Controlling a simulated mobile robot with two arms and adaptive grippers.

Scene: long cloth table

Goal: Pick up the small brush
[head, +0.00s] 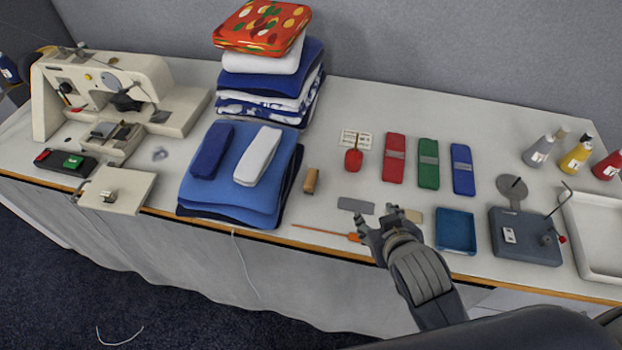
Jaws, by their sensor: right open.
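A thin orange stick-like tool (322,233) lies near the table's front edge, its thicker end at the right; it looks like the small brush, but its bristles cannot be made out. My right gripper (379,219) is open, with its fingers just right of the tool's thicker end and partly over the table edge. I cannot tell whether they touch it. Nothing shows between the fingers. My left gripper is not in view.
A blue tray (456,230) stands farther right. A short wooden cylinder (310,181) stands beside the folded blue cloths (230,205).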

